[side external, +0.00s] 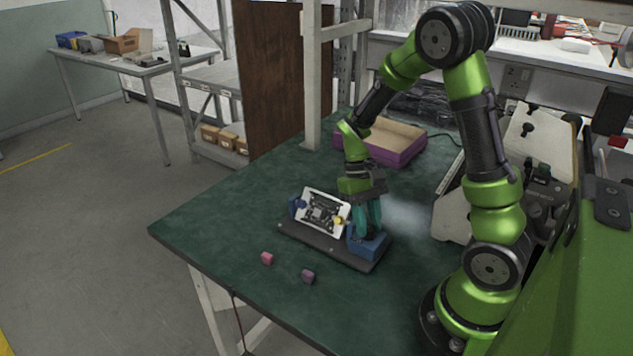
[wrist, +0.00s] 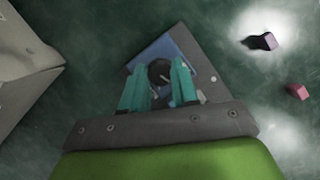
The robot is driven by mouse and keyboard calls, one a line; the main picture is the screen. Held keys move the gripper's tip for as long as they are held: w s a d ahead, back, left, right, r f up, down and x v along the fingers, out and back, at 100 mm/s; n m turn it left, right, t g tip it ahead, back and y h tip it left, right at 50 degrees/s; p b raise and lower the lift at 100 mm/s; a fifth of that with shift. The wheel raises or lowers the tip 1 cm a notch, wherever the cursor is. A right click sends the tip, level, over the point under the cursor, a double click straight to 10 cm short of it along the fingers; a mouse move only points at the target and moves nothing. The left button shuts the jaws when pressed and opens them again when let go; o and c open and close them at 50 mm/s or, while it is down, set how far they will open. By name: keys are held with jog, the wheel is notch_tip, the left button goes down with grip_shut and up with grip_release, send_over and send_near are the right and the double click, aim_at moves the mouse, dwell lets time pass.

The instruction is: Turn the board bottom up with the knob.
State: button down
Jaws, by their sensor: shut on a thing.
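The white board (side external: 323,213) with dark markings is in the fixture (side external: 318,244), its marked face tilted toward the side camera. A blue support stands at each end: the left one (side external: 296,207) and the right one (side external: 367,246). My gripper (side external: 366,222) points down at the right support. In the wrist view, its teal fingers (wrist: 160,76) are shut on the dark round knob (wrist: 159,71), over the blue support (wrist: 190,57). The knob is hidden behind the fingers in the side view. The board cannot be made out in the wrist view.
A pink cube (side external: 267,258) and a purple cube (side external: 308,276) lie on the green table (side external: 215,229) in front of the fixture. A purple-sided box (side external: 395,157) stands behind. The table left of the fixture is clear.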

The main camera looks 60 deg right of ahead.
jog(key=m+t, duration=0.1)
jog(key=m, duration=0.2)
jog(key=m+y, duration=0.1)
jog(key=m, duration=0.2)
jog(key=shift+s+d+m+t+y, duration=0.1)
jog(key=shift+d+m+t+y, duration=0.05)
jog(key=shift+m+t+y, duration=0.2)
jog(key=m+t, duration=0.1)
jog(key=m, duration=0.1)
jog(key=m+t, duration=0.1)
jog(key=m, duration=0.2)
jog(key=shift+s+y, duration=0.15)
jog(key=shift+y, duration=0.1)
jog(key=shift+m, duration=0.35)
jog(key=c, duration=0.8)
grip_release()
jog(key=shift+c, duration=0.2)
jog(key=v, duration=0.8)
jog(key=shift+s, duration=0.15)
jog(key=shift+d, duration=0.15)
